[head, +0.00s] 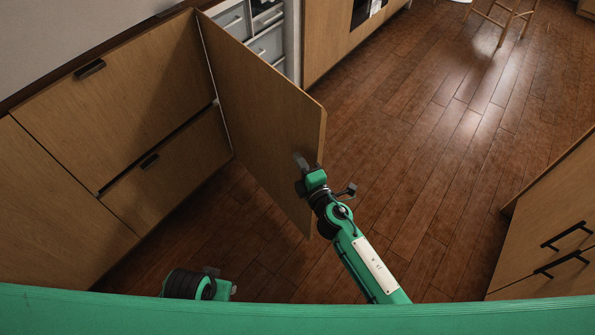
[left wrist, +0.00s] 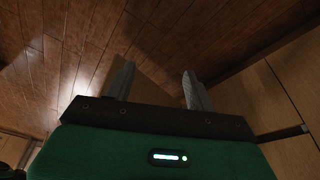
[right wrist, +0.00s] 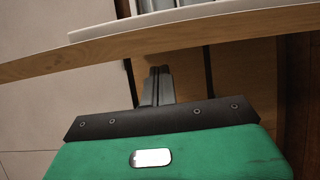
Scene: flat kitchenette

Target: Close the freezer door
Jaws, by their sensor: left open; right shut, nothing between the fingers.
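The freezer door (head: 262,110) is a wooden panel standing wide open, its free edge jutting toward the room. Behind it the freezer's pale drawers (head: 268,42) show in part. My right gripper (head: 300,160) is shut and empty at the door's near face, close to the free edge; whether it touches is unclear. In the right wrist view the shut fingers (right wrist: 160,72) point at the panel, whose edge (right wrist: 165,42) runs across above them. My left gripper (left wrist: 158,78) is open and empty over the floor; in the head view only its wrist shows, low at left.
Closed wooden drawer fronts (head: 125,85) with dark handles line the left wall. A cabinet with black handles (head: 565,235) stands at the lower right. A stool (head: 503,18) is far back. The wooden floor (head: 430,150) between is clear.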

